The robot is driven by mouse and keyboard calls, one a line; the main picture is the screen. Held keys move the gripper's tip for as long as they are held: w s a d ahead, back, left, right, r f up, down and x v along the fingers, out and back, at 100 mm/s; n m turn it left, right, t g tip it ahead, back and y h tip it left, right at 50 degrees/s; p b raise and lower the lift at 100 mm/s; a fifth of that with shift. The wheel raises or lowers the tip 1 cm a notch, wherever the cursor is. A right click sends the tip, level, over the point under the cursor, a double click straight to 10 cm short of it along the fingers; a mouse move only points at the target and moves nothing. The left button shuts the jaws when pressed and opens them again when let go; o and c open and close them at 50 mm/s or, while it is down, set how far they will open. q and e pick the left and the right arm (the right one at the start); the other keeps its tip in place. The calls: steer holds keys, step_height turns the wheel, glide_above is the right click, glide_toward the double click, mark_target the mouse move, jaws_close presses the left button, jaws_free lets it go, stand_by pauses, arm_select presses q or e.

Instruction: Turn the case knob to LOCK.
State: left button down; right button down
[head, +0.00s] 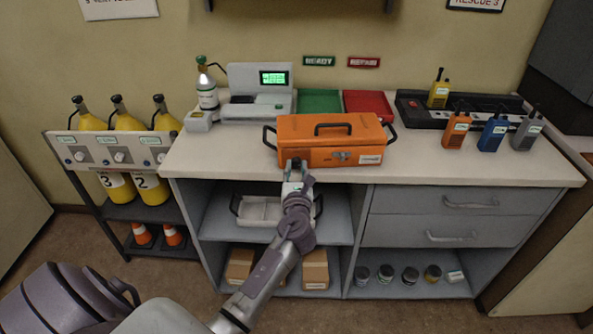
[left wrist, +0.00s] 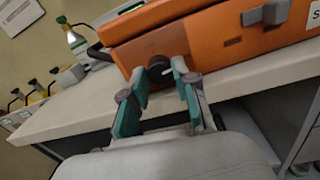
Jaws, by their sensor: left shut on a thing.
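The orange case (head: 316,157) stands lid shut near the front edge of the counter. Its front face fills the top of the left wrist view (left wrist: 205,55). A round black knob (left wrist: 157,70) sits low on that face, left of the latch (left wrist: 266,14). My left gripper (head: 295,172) reaches up from the front. In the left wrist view its teal fingers (left wrist: 160,88) are shut on the knob, one on each side. A small white mark shows by the right fingertip. I cannot read any LOCK lettering. My right gripper is in neither view.
A green tray (head: 319,100) and a red tray (head: 380,100) lie behind the case. Several radios stand around a black charger (head: 412,110) at right. A gas cylinder (head: 207,90) stands at left. Bare counter (head: 215,162) lies left of the case. A shelf tray (head: 262,210) is below.

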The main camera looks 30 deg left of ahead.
arm_select(q)
steer(key=n+b, duration=0.2)
steer(key=n, duration=0.2)
steer(key=shift+f, duration=0.15)
steer(key=n+b, duration=0.2)
steer(key=n, duration=0.2)
steer(key=shift+y, duration=0.3)
steer(key=n+b, duration=0.3)
steer(key=n, duration=0.2)
steer(key=shift+f+n, duration=0.1)
steer(key=shift+n, duration=0.2)
steer(key=shift+d+n+y+b, duration=0.1)
steer(key=shift+n+y+b, duration=0.2)
steer(key=shift+n+b, duration=1.05)
steer(key=shift+n+p, duration=0.35)
steer(key=shift+n, duration=0.2)
steer(key=c, duration=0.9)
jaws_free()
steer(key=shift+r, duration=0.2)
